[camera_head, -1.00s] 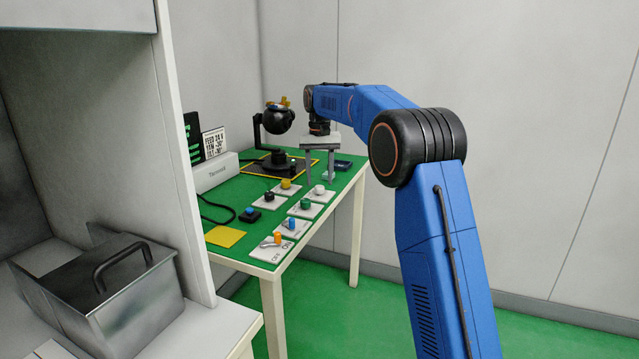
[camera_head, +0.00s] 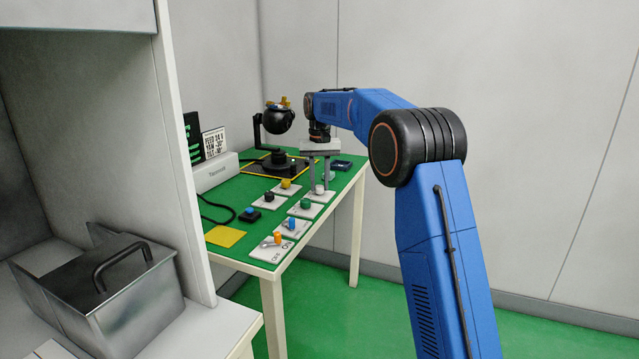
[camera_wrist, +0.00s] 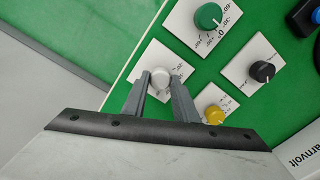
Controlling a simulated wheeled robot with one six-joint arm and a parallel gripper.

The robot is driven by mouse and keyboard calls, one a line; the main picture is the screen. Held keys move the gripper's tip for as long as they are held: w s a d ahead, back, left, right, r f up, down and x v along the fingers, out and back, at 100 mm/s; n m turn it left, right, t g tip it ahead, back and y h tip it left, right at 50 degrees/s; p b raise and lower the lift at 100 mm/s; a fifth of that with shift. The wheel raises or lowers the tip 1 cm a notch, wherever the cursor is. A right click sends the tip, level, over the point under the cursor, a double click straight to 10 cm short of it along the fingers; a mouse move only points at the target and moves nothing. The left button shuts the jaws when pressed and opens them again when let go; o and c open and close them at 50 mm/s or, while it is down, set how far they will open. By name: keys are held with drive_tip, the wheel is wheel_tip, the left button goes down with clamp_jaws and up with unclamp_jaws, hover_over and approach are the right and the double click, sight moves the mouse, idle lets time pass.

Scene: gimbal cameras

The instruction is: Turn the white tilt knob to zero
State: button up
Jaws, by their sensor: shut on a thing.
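The white knob (camera_head: 319,189) sits on a white dial plate (camera_head: 325,198) near the right edge of the green table top. My gripper (camera_head: 319,186) points down with its two grey fingers on either side of the knob. In the wrist view, the fingers of my gripper (camera_wrist: 160,84) are closed on the white knob (camera_wrist: 159,79). Part of its dial plate (camera_wrist: 150,59) shows beyond them. The knob's pointer and the markings by it are partly covered, so I cannot read its setting.
Dial plates with a green knob (camera_head: 305,203), black knob (camera_head: 269,196) and yellow knob (camera_head: 286,184) are close by. A black ball-shaped gimbal camera (camera_head: 279,119) stands behind. A Tarnvolt box (camera_head: 215,172) and a sign (camera_head: 214,142) stand at left.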

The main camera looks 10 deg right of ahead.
sight(319, 186)
drive_tip(key=shift+n, duration=2.8)
drive_tip(key=o, duration=1.1)
drive_tip(key=shift+c, duration=0.2)
wheel_tip(319, 186, up, 17)
drive_tip(key=shift+r, duration=0.2)
